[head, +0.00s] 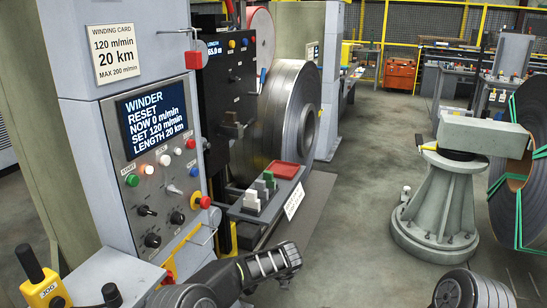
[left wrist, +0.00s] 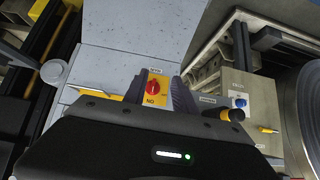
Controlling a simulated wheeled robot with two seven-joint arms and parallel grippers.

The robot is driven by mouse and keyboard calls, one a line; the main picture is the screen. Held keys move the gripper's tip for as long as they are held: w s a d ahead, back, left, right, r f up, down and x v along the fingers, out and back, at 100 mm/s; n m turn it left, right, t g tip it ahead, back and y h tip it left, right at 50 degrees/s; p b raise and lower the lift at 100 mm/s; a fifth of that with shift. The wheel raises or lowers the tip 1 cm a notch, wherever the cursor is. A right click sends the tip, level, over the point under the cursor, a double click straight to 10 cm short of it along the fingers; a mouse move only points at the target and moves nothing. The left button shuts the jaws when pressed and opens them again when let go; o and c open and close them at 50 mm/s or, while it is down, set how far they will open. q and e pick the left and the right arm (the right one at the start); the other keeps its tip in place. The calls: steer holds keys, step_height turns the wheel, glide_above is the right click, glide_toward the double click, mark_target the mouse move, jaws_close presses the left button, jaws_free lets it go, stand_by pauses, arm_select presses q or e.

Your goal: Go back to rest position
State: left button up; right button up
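In the left wrist view my left gripper (left wrist: 158,78) has its two dark ribbed fingers apart. A yellow plate with a red rotary switch (left wrist: 153,87) shows in the gap between them. Whether the fingers touch it cannot be told. In the head view dark links of my left arm reach in at the bottom, in front of the winder cabinet (head: 105,110); the gripper's fingers are not clear there. At the lower right a dark rounded part of my right arm shows, but my right gripper is out of view.
The winder panel (head: 160,180) has a screen, buttons and a red stop knob (head: 205,202). A shelf (head: 250,212) with small blocks and a red tray sticks out beside the large steel coil (head: 290,110). A grey pedestal (head: 445,200) stands right; clear floor lies between.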

arm_select(q)
steer(key=w+a+f+m+t, duration=0.2)
steer(key=a+f+m+t, duration=0.1)
steer(key=a+f+t, duration=0.15)
steer(key=s+d+f+m+h, duration=0.4)
steer(key=s+f+m+h, duration=0.15)
steer(key=s+f, duration=0.5)
steer(key=s+d+f+m+g+h, duration=0.1)
steer(key=s+d+f+g+h, duration=0.1)
steer(key=s, duration=1.3)
steer(key=s+d+f+m+g+h, duration=0.2)
steer(key=s+d+g+h, duration=0.2)
steer(key=s, duration=1.2)
steer(key=shift+f+g+h, duration=0.2)
steer(key=shift+g+h, duration=0.35)
steer(key=shift+w, duration=0.1)
steer(key=shift+c, duration=0.2)
